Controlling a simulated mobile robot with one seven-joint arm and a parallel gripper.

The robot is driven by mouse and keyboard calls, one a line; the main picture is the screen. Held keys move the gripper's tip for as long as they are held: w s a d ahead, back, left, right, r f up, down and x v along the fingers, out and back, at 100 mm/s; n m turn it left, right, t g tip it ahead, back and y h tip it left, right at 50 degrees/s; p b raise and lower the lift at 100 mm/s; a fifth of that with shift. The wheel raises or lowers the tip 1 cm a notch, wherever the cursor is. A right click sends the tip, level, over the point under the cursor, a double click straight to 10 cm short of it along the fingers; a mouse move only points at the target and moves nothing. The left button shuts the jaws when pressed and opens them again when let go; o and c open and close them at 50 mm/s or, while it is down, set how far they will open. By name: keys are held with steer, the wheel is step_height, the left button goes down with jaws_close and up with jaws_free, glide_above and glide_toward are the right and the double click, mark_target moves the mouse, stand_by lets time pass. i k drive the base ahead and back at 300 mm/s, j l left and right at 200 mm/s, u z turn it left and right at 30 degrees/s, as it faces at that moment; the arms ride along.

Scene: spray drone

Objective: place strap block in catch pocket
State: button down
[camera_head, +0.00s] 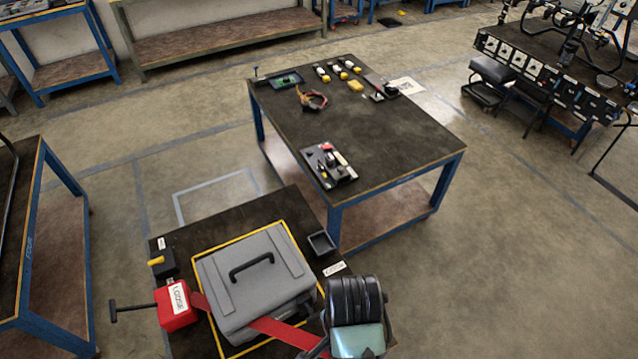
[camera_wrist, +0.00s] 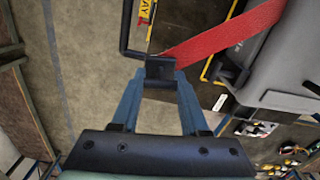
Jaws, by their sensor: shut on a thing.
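The strap block (camera_wrist: 160,68) is a small black block at the end of a red strap (camera_wrist: 225,42). My gripper (camera_wrist: 160,84) is shut on it, one blue finger on each side. In the head view the strap (camera_head: 285,332) runs from a red box (camera_head: 177,306) across the grey case (camera_head: 255,280) to the lower right, where my wrist hides most of the gripper and block. A small open black tray (camera_head: 321,243) sits on the table right of the case. I cannot tell whether it is the catch pocket. A dark bracket (camera_wrist: 230,73) shows beside the case in the wrist view.
The red box has a black T-handle (camera_head: 113,311) sticking out left. A black block with a yellow knob (camera_head: 157,262) stands behind it. A second table (camera_head: 400,140) with small parts stands beyond. Bare floor (camera_wrist: 70,70) shows left of the block in the wrist view.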

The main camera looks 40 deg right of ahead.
mark_target(322, 246)
steer(key=i+l, duration=0.8)
